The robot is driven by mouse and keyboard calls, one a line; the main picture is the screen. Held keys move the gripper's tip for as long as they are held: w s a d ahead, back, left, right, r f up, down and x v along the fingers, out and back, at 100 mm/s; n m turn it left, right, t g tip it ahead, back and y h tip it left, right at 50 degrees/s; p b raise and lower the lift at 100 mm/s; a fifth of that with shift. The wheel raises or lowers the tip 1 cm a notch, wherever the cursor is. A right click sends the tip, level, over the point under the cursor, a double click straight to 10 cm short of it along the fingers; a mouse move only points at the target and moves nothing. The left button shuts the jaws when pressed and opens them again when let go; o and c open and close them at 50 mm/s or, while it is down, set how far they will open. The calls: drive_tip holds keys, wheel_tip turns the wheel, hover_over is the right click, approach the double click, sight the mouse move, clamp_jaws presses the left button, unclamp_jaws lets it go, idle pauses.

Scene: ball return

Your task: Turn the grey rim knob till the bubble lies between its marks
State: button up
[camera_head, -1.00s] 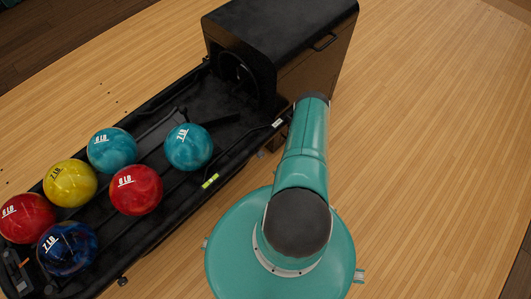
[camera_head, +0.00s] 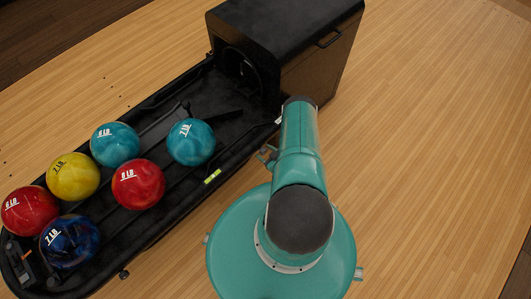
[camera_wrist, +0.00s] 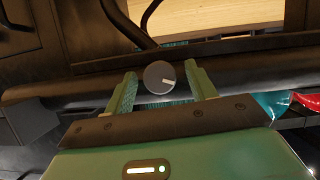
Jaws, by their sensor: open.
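The grey knob (camera_wrist: 159,77), round with a white pointer line, sits at the dark rim in the wrist view. My gripper (camera_wrist: 161,72) is open, with one teal finger on each side of the knob. I cannot tell whether either finger touches it. The yellow-green bubble vial (camera_head: 212,176) lies along the near rim of the black ball return (camera_head: 150,238) in the head view. It is too small there to tell where the bubble stands against its marks. In the head view, my arm largely hides the gripper, and I cannot make out the knob.
Several bowling balls lie in the return, including a red one (camera_head: 138,184) and a teal one (camera_head: 191,142) near the vial. The black hood (camera_head: 285,35) stands at the return's far end. The wooden floor (camera_head: 430,130) to the right is clear.

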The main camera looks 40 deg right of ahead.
drive_tip(key=shift+c, duration=0.5)
drive_tip(key=c, duration=0.9)
drive_tip(key=shift+a+n+h, duration=0.1)
drive_tip(key=shift+n+h, duration=0.4)
drive_tip(key=shift+n, duration=0.1)
drive_tip(key=shift+w+n+h, duration=0.1)
drive_tip(key=shift+n+h, duration=0.5)
drive_tip(key=shift+n, duration=0.3)
drive_tip(key=o, duration=1)
drive_tip(key=v, duration=1.3)
drive_tip(key=shift+s, duration=0.45)
